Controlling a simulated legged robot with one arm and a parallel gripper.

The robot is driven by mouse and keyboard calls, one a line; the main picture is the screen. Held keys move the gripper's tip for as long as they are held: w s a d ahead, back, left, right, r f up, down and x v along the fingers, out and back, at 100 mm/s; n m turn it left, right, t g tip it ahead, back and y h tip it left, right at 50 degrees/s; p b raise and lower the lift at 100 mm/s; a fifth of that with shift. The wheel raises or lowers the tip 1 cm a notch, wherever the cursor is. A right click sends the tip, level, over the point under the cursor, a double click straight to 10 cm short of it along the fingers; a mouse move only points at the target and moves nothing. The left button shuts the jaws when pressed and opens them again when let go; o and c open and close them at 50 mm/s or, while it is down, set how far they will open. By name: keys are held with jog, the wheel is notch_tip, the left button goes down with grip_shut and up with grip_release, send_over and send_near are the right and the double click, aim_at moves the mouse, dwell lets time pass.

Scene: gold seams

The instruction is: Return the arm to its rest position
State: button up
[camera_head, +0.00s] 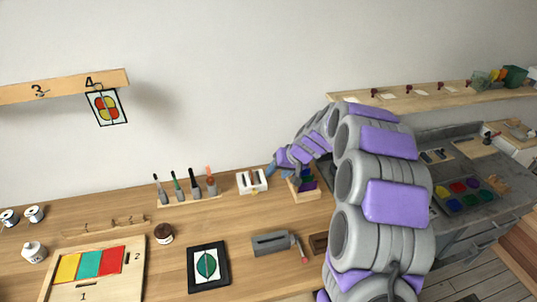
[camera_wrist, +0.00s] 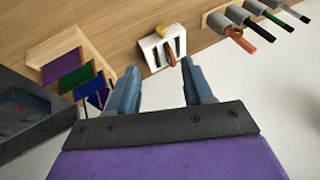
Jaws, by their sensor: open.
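My arm, grey with purple pads, rises on the right of the head view and bends over to the left toward the wall. My gripper (camera_head: 279,166) is at the back of the wooden table (camera_head: 215,230), between a white slotted block and a small wooden rack. In the wrist view my gripper (camera_wrist: 158,82) has its two blue fingers apart with nothing between them. The white block (camera_wrist: 163,48) stands beyond the fingertips, and the wooden rack (camera_wrist: 58,50) with purple, green and blue pieces is to their left.
Several upright tools (camera_head: 195,187) stand in a holder left of the white block. A framed leaf picture (camera_head: 207,265), a grey tool (camera_head: 272,243) and a colored-panel board (camera_head: 140,262) lie on the table. A shelf (camera_head: 440,92) runs behind my arm. A grey workbench (camera_head: 470,190) stands to the right.

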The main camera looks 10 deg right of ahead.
jog(key=s+a+r+n+g, duration=0.15)
jog(key=s+a+r, duration=0.3)
jog(key=s, duration=0.55)
jog(key=s+a+r+g, duration=0.25)
jog(key=s+a, duration=0.25)
jog(key=s, duration=0.5)
jog(key=s+d+g+h, duration=0.1)
jog(key=s+h, duration=0.1)
jog(key=s, duration=1.1)
jog(key=s+d+r+g+h, duration=0.1)
jog(key=s+d+h, duration=0.1)
jog(key=s, duration=1.1)
jog(key=shift+r, duration=0.3)
jog(key=shift+m, duration=0.25)
